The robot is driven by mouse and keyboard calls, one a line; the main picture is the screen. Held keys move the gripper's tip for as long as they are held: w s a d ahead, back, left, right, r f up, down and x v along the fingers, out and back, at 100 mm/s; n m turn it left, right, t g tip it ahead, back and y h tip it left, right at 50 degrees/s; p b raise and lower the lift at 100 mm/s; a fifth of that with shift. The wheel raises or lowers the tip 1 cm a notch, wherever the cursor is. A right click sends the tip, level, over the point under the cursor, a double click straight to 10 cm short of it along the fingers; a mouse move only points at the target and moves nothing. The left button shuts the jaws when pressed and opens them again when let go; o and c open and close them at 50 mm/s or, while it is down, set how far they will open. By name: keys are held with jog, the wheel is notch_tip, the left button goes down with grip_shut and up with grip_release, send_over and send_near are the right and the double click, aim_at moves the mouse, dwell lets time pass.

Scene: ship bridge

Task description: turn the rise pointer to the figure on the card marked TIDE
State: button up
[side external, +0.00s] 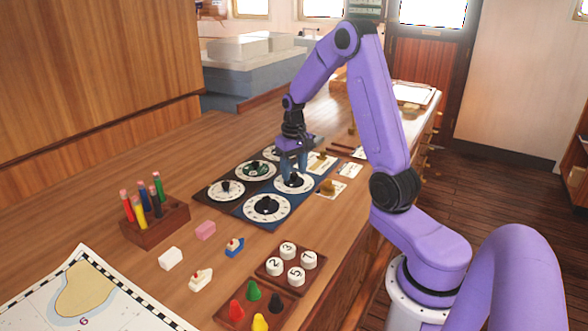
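A board of round white dials with dark centre knobs lies on the wooden counter. My gripper (293,173) points down at the right-hand dial (307,187). Its two blue fingers are apart, with their tips at that dial's black knob (294,180); whether they press on the knob or only stand around it I cannot tell. Other dials are the front one (267,207), the left one (226,189) and the back one (257,168), with another partly hidden behind my gripper. Small cards (350,169) lie right of the board. Their print and the dial labels are too small to read.
A wooden rack (156,221) with several coloured sticks stands left of the board. Small blocks and toy boats (201,279) lie in front. A tray of numbered white pieces (287,265) and a tray of coloured pawns (255,308) are near the edge. A chart (75,300) lies at front left.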

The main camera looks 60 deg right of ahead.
aim_at(294, 174)
notch_tip(294, 174, up, 17)
jog(key=shift+r, duration=0.2)
dwell(0.6)
dwell(0.3)
jog(key=s+a+f+n, duration=0.2)
jog(key=s+a+n, duration=0.15)
jog(key=a, duration=0.65)
jog(key=s+a+f+n, duration=0.25)
jog(key=a+n, duration=0.25)
jog(key=a, duration=0.5)
jog(key=s+a+f+n, duration=0.2)
jog(key=s+a+n, duration=0.1)
jog(key=s, duration=0.7)
jog(key=s+a+f+n, duration=0.3)
jog(key=s+n, duration=0.3)
jog(key=s, duration=0.4)
jog(key=shift+a+f, duration=0.15)
jog(key=shift+f, duration=0.2)
